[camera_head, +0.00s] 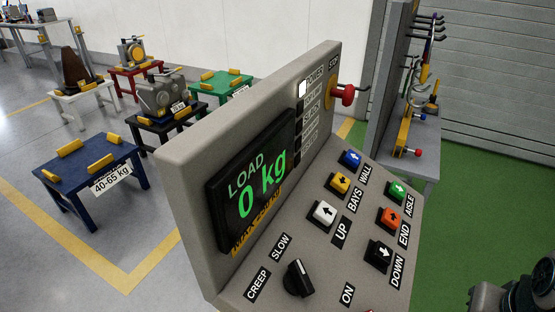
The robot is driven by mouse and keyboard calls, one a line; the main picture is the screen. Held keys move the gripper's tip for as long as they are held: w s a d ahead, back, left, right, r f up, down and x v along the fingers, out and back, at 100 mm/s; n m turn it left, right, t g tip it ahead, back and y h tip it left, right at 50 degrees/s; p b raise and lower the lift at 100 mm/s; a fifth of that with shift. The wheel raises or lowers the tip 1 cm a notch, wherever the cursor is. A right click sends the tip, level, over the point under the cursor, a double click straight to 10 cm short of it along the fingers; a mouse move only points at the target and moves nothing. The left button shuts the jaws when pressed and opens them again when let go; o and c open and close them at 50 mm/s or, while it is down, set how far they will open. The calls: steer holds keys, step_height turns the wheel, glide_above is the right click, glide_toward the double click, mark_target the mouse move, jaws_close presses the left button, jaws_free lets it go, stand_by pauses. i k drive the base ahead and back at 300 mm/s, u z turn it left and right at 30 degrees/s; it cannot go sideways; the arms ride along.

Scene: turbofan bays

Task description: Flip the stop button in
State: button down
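The stop button (345,94) is a red mushroom head on a yellow plate at the upper right of the grey control panel (205,140). The label STOP is above it. It stands out from the panel face, and nothing touches it. Whether it is pressed in or out, I cannot tell. Dark rounded parts of my arm show at the bottom right corner, well apart from the button. My gripper's fingers do not show.
The panel has a display (250,190) reading 0 kg, a black knob (298,279) and several coloured arrow buttons. A tool rack (395,70) stands behind the button. Several tables, including a blue one (90,175), stand left. Green floor (480,210) at right is clear.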

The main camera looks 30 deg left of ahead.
mark_target(347, 95)
steer(key=u, duration=1.4)
